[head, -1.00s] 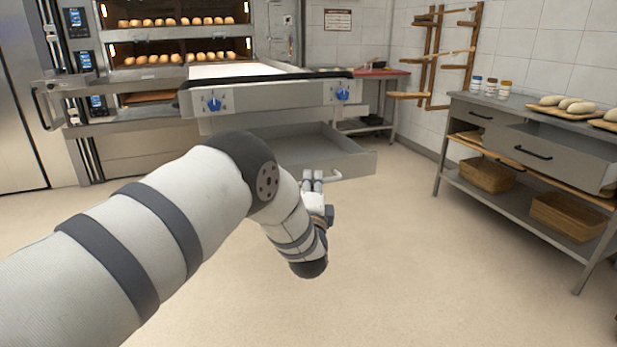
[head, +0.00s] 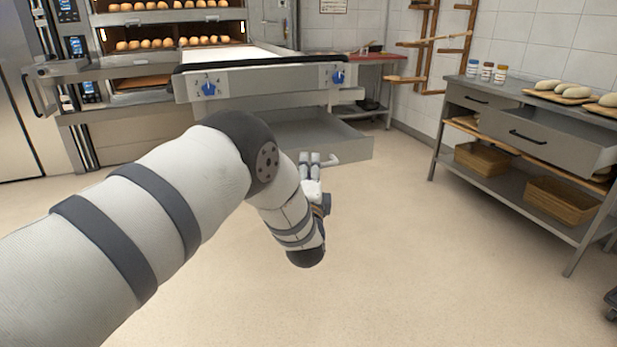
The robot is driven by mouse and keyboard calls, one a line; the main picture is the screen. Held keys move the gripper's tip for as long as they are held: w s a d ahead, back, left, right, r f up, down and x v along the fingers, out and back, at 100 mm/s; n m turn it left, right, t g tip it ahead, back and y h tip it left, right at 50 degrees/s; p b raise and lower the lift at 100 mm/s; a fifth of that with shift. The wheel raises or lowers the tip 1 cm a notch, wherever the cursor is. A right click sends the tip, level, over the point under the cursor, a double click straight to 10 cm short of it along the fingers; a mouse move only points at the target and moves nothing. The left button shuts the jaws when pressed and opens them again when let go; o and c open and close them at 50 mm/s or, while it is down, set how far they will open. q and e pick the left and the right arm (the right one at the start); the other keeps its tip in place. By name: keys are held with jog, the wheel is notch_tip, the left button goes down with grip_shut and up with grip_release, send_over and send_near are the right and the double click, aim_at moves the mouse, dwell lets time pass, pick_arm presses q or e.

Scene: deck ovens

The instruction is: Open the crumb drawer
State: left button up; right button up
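The crumb drawer (head: 352,149), grey and shallow, stands well out below the loading table of the deck oven, its inside showing. A pale bar handle (head: 331,160) sticks out from its front. My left gripper (head: 310,157) is at the drawer front, its two pale fingers side by side and close together, just left of the handle's visible end. The rest of the handle is hidden behind the gripper and wrist, so I cannot tell whether the fingers grip it. My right gripper is not in view.
The loading table (head: 270,79) with blue knobs overhangs the drawer. At right, a grey worktable (head: 460,95) has a pulled-out drawer (head: 550,142), loaves on boards (head: 566,89) and wicker baskets (head: 563,203) below. The floor (head: 400,260) between is clear.

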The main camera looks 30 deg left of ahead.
pick_arm(q)
jog(key=v, duration=1.1)
jog(key=s+d+f+n+g+h+p, duration=0.15)
jog(key=s+f+n+g+h, duration=0.6)
jog(key=s+f, duration=1.2)
jog(key=s+d+f+n+g, duration=0.1)
jog(key=s+g, duration=0.3)
jog(key=s, duration=0.6)
jog(key=s+d+f+n+g+h, duration=0.1)
jog(key=s+f+n+g, duration=0.1)
jog(key=s, duration=0.8)
jog(key=s+d+f+n+g, duration=0.1)
jog(key=s+d+n+g, duration=0.1)
jog(key=s+g, duration=0.5)
jog(key=s+n, duration=0.1)
jog(key=s, duration=0.2)
jog(key=shift+f+p, duration=0.25)
jog(key=shift+p, duration=0.15)
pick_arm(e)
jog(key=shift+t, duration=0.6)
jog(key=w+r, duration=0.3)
pick_arm(q)
jog(key=shift+h, duration=0.25)
